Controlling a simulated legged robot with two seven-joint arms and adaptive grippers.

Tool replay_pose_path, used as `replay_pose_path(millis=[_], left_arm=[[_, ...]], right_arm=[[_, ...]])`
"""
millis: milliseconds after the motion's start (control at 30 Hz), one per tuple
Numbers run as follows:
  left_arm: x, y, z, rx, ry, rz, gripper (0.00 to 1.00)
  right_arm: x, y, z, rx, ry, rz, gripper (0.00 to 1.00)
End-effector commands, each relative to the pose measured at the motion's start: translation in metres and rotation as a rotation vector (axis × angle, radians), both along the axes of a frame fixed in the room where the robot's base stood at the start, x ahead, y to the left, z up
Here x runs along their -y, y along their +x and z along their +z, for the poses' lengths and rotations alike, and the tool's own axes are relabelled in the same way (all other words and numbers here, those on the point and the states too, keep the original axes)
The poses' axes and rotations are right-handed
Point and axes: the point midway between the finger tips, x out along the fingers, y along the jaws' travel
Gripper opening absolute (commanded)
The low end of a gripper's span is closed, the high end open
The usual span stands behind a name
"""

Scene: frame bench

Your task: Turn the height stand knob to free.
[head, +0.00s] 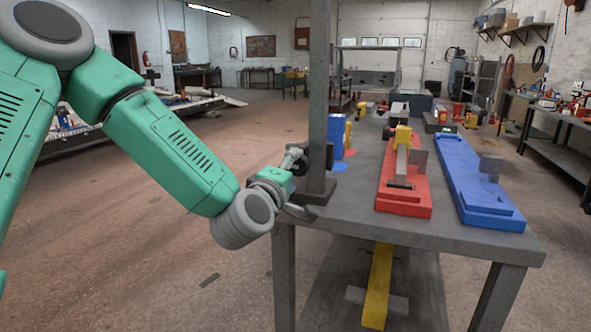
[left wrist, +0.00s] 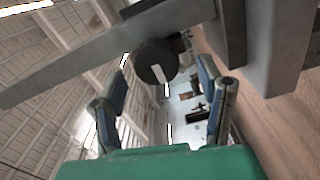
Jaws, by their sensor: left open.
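The height stand (head: 318,90) is a tall grey post on a dark foot at the near left corner of the bench. Its knob (left wrist: 157,62) is a dark round disc with a white stripe across its face, seen in the left wrist view. In the head view the knob is hard to tell from the dark parts by the post. My left gripper (head: 298,184) is beside the post, its fingers spread. In the left wrist view the open left gripper (left wrist: 165,88) has the knob ahead, between and beyond the fingertips, apparently apart from both. My right gripper is not in view.
The grey bench (head: 340,225) carries a red fixture (head: 418,190) and a blue fixture (head: 462,180), both right of the post. A blue block (head: 335,135) stands just behind the post. A yellow bar (head: 378,290) lies below the bench top. Open floor lies to the left.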

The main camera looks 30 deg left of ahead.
Motion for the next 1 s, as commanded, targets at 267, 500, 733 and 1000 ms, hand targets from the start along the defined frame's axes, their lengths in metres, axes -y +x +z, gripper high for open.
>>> replay_pose_path(millis=[267, 500, 733, 1000], left_arm=[[0.006, -0.04, -0.002, -0.001, -0.004, 0.001, 0.61], [0.008, -0.047, -0.002, -0.001, -0.004, 0.002, 0.61], [0.008, -0.047, -0.002, -0.001, -0.003, 0.002, 0.61], [0.014, -0.047, -0.015, -0.046, 0.032, -0.021, 0.61]], right_arm=[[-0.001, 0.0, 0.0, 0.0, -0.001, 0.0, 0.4], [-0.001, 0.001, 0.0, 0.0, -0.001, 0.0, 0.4], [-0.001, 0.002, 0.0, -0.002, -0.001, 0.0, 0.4], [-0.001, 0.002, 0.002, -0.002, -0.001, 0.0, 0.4]])
